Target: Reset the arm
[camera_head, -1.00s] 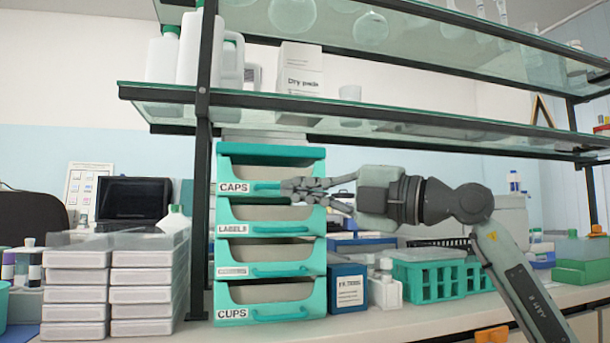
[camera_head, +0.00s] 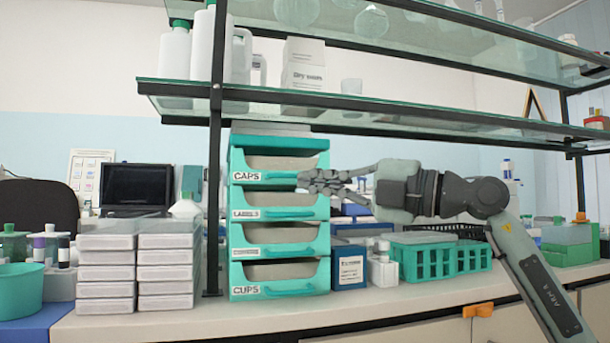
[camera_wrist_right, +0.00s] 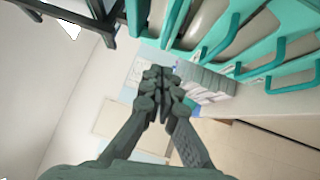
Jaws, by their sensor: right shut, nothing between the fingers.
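My right arm comes in from the right in the head view. Its gripper (camera_head: 318,180) is shut and empty, pointing left in front of the right side of the teal drawer tower (camera_head: 321,240), near the CAPS drawer. I cannot tell from the head view whether it touches the tower. In the right wrist view the gripper (camera_wrist_right: 160,75) has its fingers together, with the teal drawers and their handles (camera_wrist_right: 265,58) beside it at the upper right. My left gripper is not in view.
Stacked white boxes (camera_head: 106,267) stand left of the tower. A blue box (camera_head: 348,268), small white bottles (camera_head: 383,272) and a teal rack (camera_head: 430,262) stand to its right. A glass shelf (camera_head: 400,122) runs above the arm. The bench front edge (camera_head: 400,308) is mostly clear.

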